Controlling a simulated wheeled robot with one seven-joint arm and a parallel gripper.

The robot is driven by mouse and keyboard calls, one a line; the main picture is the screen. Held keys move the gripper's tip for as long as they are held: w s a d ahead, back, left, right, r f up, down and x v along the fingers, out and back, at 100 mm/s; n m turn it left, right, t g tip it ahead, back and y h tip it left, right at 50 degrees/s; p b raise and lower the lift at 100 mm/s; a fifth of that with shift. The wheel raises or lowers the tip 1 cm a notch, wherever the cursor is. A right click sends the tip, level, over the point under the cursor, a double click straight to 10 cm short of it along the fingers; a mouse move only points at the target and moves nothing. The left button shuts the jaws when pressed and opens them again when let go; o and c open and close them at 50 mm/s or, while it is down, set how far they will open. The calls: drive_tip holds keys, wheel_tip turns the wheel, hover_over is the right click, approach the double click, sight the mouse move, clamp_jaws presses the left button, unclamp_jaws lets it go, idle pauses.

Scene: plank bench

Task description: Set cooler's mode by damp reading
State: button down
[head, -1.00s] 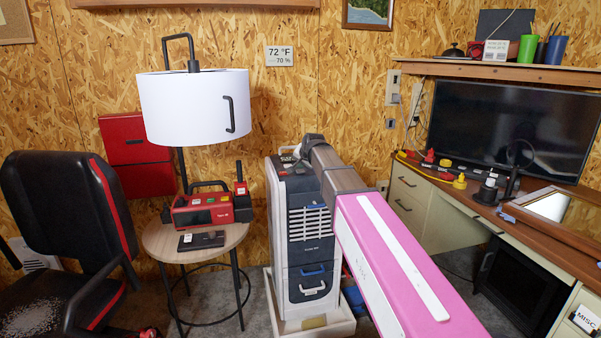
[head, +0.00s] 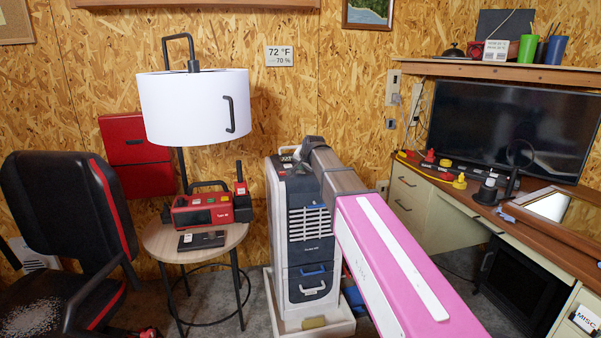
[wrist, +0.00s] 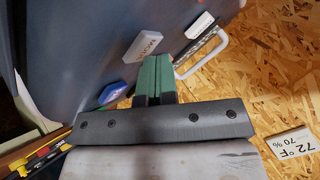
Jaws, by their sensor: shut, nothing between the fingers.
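The cooler (head: 308,255) is a tall dark-blue and white unit with a louvred front, in the middle of the head view. Its dark top panel fills the upper left of the wrist view. There I see a white button (wrist: 143,46) whose label appears to read MODE, a blue button (wrist: 113,93) and another pale button (wrist: 200,25). My gripper (wrist: 157,62) is shut and empty, its green fingers close beside the MODE button; I cannot tell whether they touch. My arm hides it in the head view. The wall display (head: 279,56) reads 72 °F and 70 %.
A round side table (head: 160,243) with a red device (head: 203,209) stands left of the cooler, below a white lampshade (head: 195,106). A desk (head: 450,210) with a monitor is at right. A black chair (head: 65,215) is at far left. A white handle (wrist: 205,55) rises near my fingers.

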sight(302, 172)
drive_tip(key=shift+r, duration=0.85)
drive_tip(key=shift+r, duration=0.1)
drive_tip(key=shift+r, duration=2.45)
drive_tip(key=shift+f, duration=0.1)
